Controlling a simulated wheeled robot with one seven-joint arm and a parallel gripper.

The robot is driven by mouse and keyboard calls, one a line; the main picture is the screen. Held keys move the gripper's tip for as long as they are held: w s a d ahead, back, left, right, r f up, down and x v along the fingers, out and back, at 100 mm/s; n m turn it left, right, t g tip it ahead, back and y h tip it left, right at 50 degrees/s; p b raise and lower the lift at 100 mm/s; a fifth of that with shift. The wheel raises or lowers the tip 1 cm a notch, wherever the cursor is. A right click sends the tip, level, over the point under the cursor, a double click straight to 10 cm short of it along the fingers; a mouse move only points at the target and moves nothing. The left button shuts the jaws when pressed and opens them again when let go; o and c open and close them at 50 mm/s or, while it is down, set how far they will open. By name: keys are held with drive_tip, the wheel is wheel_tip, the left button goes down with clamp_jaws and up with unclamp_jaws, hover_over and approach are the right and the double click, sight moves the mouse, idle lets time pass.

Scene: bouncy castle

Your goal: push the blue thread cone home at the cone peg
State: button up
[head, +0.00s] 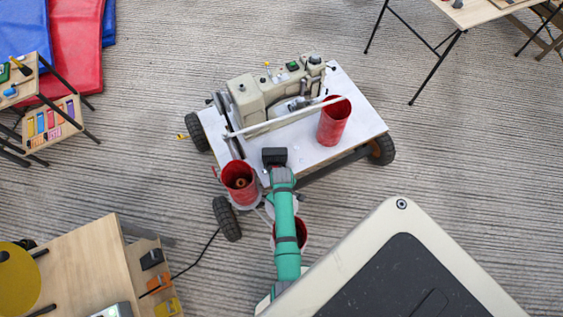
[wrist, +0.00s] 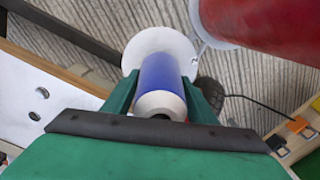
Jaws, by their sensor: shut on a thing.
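The blue thread cone (wrist: 161,76), with a pale end facing the wrist camera, is between the green fingers of my gripper (wrist: 162,88). The gripper is shut on it. A white round disc (wrist: 147,45) lies just beyond the cone's far end. The cone covers part of the disc, and I cannot tell whether they touch. The cone peg itself is not visible. In the head view my green arm reaches up to the front edge of the machine cart (head: 345,112), and the arm hides the cone and fingers. Part of a white round surface shows beside the arm.
Another red can (head: 333,121) stands on the cart beside the beige sewing machine (head: 262,95). A third is partly under my arm (head: 300,231). A wooden table (head: 85,265) is at lower left.

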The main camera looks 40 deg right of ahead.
drive_tip(key=shift+f, duration=0.45)
drive_tip(key=o, duration=1.3)
drive_tip(key=shift+o, duration=0.2)
wheel_tip(320, 180, up, 11)
drive_tip(key=shift+f, duration=0.15)
